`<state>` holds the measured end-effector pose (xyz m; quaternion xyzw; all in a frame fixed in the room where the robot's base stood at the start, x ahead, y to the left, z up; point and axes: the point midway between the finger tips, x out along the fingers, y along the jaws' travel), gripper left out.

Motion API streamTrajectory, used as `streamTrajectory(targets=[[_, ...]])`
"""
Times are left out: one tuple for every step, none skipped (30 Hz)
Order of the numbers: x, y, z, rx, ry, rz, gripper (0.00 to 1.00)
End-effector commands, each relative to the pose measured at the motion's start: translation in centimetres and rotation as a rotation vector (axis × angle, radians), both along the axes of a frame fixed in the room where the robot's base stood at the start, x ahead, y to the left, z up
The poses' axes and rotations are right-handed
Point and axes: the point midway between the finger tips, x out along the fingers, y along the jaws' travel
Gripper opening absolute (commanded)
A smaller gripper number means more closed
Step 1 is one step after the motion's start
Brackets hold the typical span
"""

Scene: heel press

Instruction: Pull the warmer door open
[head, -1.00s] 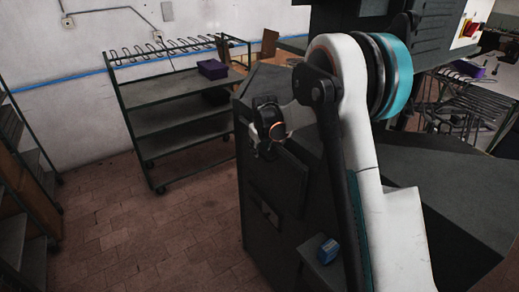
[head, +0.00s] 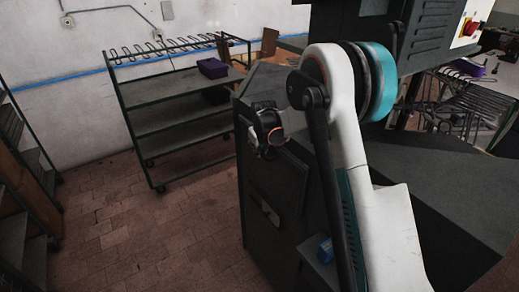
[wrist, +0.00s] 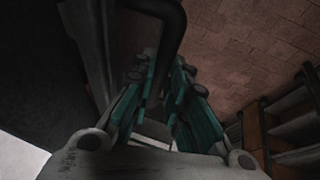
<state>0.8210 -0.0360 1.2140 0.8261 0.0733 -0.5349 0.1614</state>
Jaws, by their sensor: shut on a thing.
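The dark warmer cabinet (head: 262,225) stands in the middle of the head view, with a dark door panel (head: 280,185) on its left-facing side. My gripper shows in the wrist view (wrist: 160,80), its teal fingers shut around a dark, curved bar handle (wrist: 172,22). Beside the handle, a grey upright panel edge (wrist: 92,45) shows in the wrist view. In the head view my wrist is at the upper part of the door; the fingertips and handle are hidden there. I cannot tell how far the door stands open.
A blue object (head: 326,250) sits on a low ledge of the cabinet, partly behind my arm. A wheeled rack (head: 170,120) with a purple bin (head: 212,68) stands behind. Another rack (head: 28,190) is at the left edge. The brick floor (head: 140,230) between them is clear.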

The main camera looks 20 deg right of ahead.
Motion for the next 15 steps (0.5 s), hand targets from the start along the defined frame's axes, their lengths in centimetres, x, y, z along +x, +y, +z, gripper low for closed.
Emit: streamTrajectory(targets=[[0.0, 0.2, -0.1, -0.004, -0.001, 0.002, 0.00], [-0.1, 0.3, -0.1, -0.008, -0.003, 0.002, 0.00], [-0.1, 0.5, -0.2, -0.015, -0.005, 0.003, 0.00], [-0.2, 0.7, -0.3, -0.022, -0.007, 0.004, 0.00], [-0.3, 1.0, -0.4, -0.029, -0.010, 0.004, 0.00], [-0.4, 1.4, -0.5, -0.043, -0.015, 0.004, 0.00], [-0.5, 1.7, -0.7, -0.054, -0.018, 0.005, 0.00], [-0.6, 2.1, -0.8, -0.068, -0.022, 0.006, 0.00], [-0.8, 2.7, -1.1, -0.089, -0.029, 0.006, 0.00], [-1.0, 3.2, -1.3, -0.106, -0.034, 0.007, 0.00], [-1.1, 3.7, -1.6, -0.124, -0.041, 0.007, 0.00], [-1.4, 4.4, -1.9, -0.151, -0.049, 0.008, 0.00], [-1.5, 5.0, -2.1, -0.173, -0.056, 0.008, 0.00], [-1.7, 5.5, -2.4, -0.195, -0.064, 0.008, 0.00], [-1.9, 6.3, -2.9, -0.226, -0.074, 0.008, 0.00]])
